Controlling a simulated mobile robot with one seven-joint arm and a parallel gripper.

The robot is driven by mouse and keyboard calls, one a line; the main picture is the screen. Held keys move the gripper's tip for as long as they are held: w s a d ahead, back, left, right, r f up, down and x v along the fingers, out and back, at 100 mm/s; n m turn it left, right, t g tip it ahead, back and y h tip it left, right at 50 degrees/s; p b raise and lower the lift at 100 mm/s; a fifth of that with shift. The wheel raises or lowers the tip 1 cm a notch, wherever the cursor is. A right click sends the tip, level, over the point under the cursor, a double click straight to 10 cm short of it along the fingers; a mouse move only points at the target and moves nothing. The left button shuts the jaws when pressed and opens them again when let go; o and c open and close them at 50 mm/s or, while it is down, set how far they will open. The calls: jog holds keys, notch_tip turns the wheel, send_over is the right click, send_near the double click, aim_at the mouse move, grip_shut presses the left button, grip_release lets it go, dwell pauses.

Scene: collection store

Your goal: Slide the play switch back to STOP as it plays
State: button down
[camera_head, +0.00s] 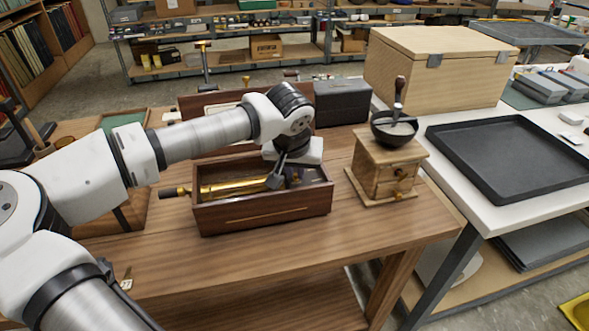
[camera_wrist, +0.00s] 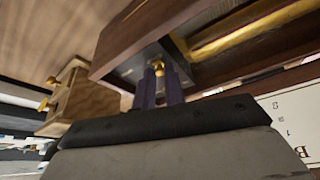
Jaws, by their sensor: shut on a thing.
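The music box (camera_head: 263,211) is a dark wooden case standing open on the wooden table, with a long brass cylinder (camera_head: 235,185) inside. The cylinder also shows in the wrist view (camera_wrist: 245,35). My gripper (camera_head: 283,180) reaches down into the right end of the case. In the wrist view its two dark fingers (camera_wrist: 158,75) are closed around a small brass knob (camera_wrist: 157,66), the play switch, beside a grey plate. The fingers hide most of the switch, and I cannot read any STOP or play marking.
A wooden coffee grinder (camera_head: 387,166) stands close to the right of the case. A dark box (camera_head: 342,101) and a large pale wooden chest (camera_head: 433,72) are behind. A black tray (camera_head: 475,133) lies on the white table at right. The front of the wooden table is mostly clear.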

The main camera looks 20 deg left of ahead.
jog(key=c, duration=1.5)
grip_release()
jog(key=shift+s+d, duration=0.15)
jog(key=shift+r, duration=0.1)
jog(key=p+v, duration=0.8)
jog(key=v, duration=0.5)
jog(key=shift+s+r, duration=0.1)
jog(key=shift+r, duration=0.2)
